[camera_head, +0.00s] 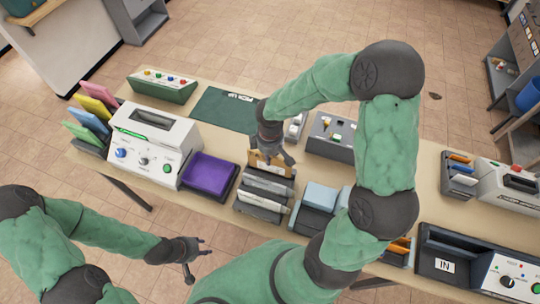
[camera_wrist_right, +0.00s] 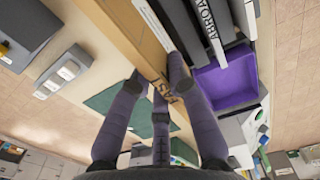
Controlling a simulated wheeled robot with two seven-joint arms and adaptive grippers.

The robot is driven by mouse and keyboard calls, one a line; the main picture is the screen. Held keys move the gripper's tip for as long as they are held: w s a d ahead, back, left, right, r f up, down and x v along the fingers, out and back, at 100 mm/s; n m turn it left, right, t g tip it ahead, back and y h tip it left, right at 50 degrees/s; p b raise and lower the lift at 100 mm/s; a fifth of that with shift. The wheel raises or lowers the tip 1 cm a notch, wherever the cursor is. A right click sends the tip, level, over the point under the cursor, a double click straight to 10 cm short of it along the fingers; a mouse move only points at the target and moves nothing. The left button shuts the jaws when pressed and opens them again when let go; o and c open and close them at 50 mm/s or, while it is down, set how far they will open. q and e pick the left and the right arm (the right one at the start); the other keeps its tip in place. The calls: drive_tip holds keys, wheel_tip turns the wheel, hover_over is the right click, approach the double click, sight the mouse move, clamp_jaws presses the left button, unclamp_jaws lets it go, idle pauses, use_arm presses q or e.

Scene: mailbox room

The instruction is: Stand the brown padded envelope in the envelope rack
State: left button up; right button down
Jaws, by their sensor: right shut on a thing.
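The brown padded envelope (camera_head: 258,163) is upright at the back end of the envelope rack (camera_head: 258,211). My right gripper (camera_head: 268,155) is above it and shut on its upper edge. In the right wrist view the envelope (camera_wrist_right: 122,38) runs between the fingers of the right gripper (camera_wrist_right: 157,82). The rack holds pale envelopes, and its "ABROAD" label (camera_wrist_right: 209,28) shows beside the brown one. The envelope's lower edge is hidden, so I cannot tell whether it rests in a slot. My left gripper (camera_head: 196,257) is open and empty, off the table's front edge.
A purple tray (camera_head: 208,171) lies left of the rack. A light blue and grey holder (camera_head: 320,205) stands to its right. Behind are a dark green mat (camera_head: 222,110) and a grey box (camera_head: 331,136). A white machine (camera_head: 153,143) stands further left.

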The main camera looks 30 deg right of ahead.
drive_tip(key=shift+f+b, duration=1.95)
drive_tip(key=shift+f, duration=0.4)
drive_tip(key=shift+r, duration=0.1)
drive_tip(key=c, duration=1.1)
unclamp_jaws()
drive_tip(key=shift+r+p, duration=2.85)
drive_tip(key=shift+r, duration=0.65)
drive_tip(key=shift+s+a+f, duration=0.1)
